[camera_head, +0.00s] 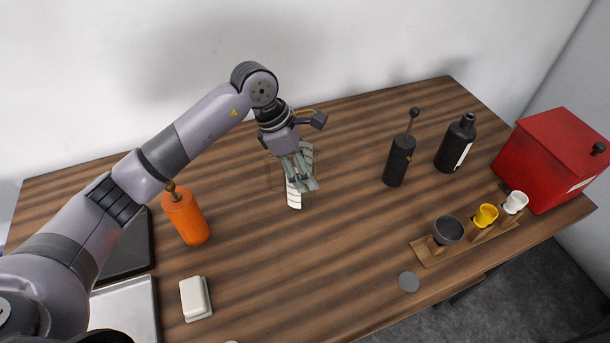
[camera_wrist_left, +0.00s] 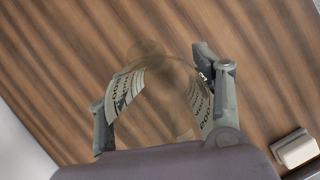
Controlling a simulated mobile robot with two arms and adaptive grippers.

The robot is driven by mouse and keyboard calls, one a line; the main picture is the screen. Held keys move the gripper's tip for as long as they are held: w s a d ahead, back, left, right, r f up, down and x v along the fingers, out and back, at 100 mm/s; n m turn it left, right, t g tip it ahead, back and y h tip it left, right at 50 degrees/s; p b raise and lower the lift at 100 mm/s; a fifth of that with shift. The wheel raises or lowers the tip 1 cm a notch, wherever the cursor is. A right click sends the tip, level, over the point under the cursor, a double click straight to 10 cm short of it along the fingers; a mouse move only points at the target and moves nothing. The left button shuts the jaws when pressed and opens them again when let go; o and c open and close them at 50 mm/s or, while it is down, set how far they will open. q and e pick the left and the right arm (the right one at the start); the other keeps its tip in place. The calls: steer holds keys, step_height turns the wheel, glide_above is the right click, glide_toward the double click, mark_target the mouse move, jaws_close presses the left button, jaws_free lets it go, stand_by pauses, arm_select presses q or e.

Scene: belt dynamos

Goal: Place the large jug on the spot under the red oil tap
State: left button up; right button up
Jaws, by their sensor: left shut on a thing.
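The large jug (camera_head: 293,193) looks clear, with white marked scale bands; most of its outline is hard to see. In the left wrist view the jug (camera_wrist_left: 125,88) sits between the two fingers. My left gripper (camera_head: 302,184) is shut on it, over the back middle of the table. I cannot tell whether the jug touches the table. A red box-shaped container (camera_head: 548,160) with a black knob stands at the right end, probably the oil container. A tap outlet and the spot under it are not clearly visible. My right gripper is not in view.
A wooden stand (camera_head: 424,254) with dark, yellow and white cups is in front of the red container. Two black bottles (camera_head: 399,160) (camera_head: 456,144) stand at the back right. A grey disc (camera_head: 409,282) lies near the front edge. An orange bottle (camera_head: 186,217) and white block (camera_head: 194,297) are left.

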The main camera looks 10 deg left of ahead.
arm_select(q)
step_height(320, 180, down, 4)
steer(key=shift+r+p, duration=0.15)
steer(key=shift+p, duration=0.45)
steer(key=shift+f, duration=0.45)
steer(key=shift+f, duration=0.2)
steer(key=o, duration=1.4)
steer(key=shift+r, duration=0.15)
